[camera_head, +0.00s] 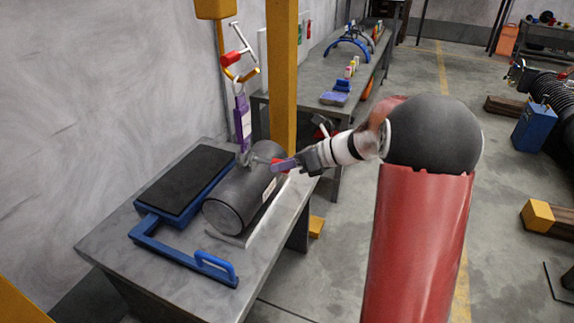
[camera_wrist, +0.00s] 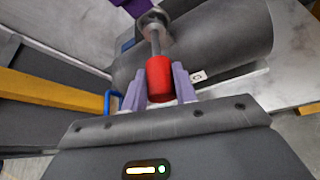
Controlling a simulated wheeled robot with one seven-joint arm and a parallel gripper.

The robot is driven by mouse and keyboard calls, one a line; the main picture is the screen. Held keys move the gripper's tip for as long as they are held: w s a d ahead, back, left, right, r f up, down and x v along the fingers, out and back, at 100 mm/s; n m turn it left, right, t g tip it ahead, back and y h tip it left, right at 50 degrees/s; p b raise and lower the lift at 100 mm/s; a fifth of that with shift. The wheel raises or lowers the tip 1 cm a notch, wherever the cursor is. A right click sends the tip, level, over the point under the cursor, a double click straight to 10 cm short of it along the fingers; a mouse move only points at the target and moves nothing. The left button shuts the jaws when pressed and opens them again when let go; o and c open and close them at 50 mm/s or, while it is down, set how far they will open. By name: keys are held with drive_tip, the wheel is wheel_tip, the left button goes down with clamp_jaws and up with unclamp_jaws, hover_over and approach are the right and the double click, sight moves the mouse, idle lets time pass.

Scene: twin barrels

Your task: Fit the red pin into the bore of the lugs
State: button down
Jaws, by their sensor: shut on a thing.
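My gripper (camera_head: 284,164) is shut on the red pin (camera_wrist: 159,78), with its purple fingers on either side of the red grip. The pin's grey shaft (camera_wrist: 155,42) points away from the fingers, towards a round metal lug (camera_wrist: 152,20). The shaft's far end meets or overlaps the lug in the wrist view; I cannot tell whether it is inside the bore. In the head view the red of the pin (camera_head: 277,165) shows above the dark barrel (camera_head: 232,200), and the lugs (camera_head: 246,157) are small at the bottom of a hanging purple link (camera_head: 242,122).
The barrel lies on a grey table (camera_head: 150,262) beside a black pad on a blue frame (camera_head: 175,257). A yellow post (camera_head: 282,70) stands close behind the gripper. A yellow hook (camera_head: 241,75) hangs above the purple link.

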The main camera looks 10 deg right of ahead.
drive_tip(key=shift+w+a, duration=0.8)
drive_tip(key=shift+a, duration=0.3)
drive_tip(key=shift+w+a, duration=0.8)
drive_tip(key=shift+a, duration=0.3)
drive_tip(key=c, duration=1)
unclamp_jaws()
drive_tip(key=shift+d, duration=0.15)
drive_tip(key=v, duration=0.7)
drive_tip(key=shift+s+d+r, duration=0.15)
drive_tip(key=shift+s+r, duration=0.05)
drive_tip(key=shift+s, duration=0.05)
